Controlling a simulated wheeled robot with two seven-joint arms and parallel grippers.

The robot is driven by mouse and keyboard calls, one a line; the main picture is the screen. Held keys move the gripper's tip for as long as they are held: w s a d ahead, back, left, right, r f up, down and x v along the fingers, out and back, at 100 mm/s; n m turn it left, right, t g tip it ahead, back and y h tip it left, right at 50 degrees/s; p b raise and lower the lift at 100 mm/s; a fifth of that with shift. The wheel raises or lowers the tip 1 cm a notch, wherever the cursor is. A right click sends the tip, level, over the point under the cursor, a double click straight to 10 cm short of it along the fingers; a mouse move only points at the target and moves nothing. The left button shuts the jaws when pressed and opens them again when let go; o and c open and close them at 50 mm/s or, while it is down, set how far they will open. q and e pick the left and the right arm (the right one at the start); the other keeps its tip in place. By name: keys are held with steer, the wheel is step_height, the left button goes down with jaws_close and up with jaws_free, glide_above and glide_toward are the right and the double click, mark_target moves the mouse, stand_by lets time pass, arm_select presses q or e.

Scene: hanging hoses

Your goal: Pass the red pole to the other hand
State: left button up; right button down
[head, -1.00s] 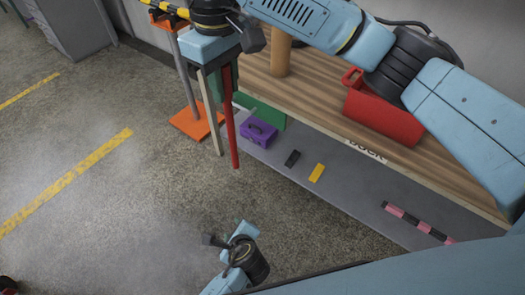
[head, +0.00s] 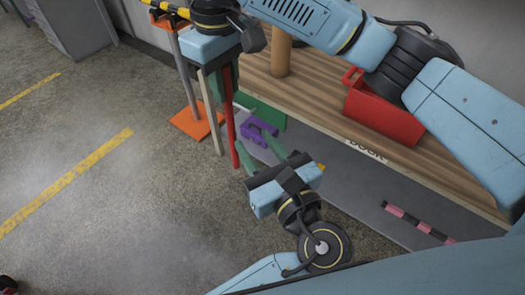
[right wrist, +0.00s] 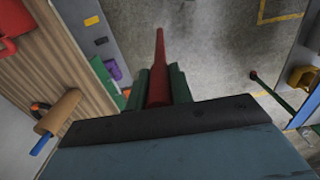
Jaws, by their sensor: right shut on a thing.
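The red pole (head: 231,125) hangs down, long and thin, from my right gripper (head: 228,82) at the upper left of the head view. In the right wrist view the red pole (right wrist: 159,72) sits between the two green fingers of my right gripper (right wrist: 160,75), which is shut on it. My left gripper (head: 255,146) is below, its two green fingers spread apart and pointing up toward the purple box. Its left finger appears beside the pole's lower part; whether they touch I cannot tell. Nothing shows held in it.
A wooden workbench (head: 330,105) carries a red toolbox (head: 385,115) and an upright wooden cylinder (head: 281,55). An orange-based stand (head: 190,122) is behind the pole.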

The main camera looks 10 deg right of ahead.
mark_target(231, 127)
arm_select(q)
steer(key=x, duration=1)
steer(key=shift+w, duration=0.3)
steer(key=shift+f, duration=0.1)
steer(key=shift+c, duration=0.2)
jaws_close()
arm_select(e)
steer(key=shift+a, duration=0.1)
steer(key=c, duration=1.1)
jaws_free()
steer(key=shift+c, duration=0.2)
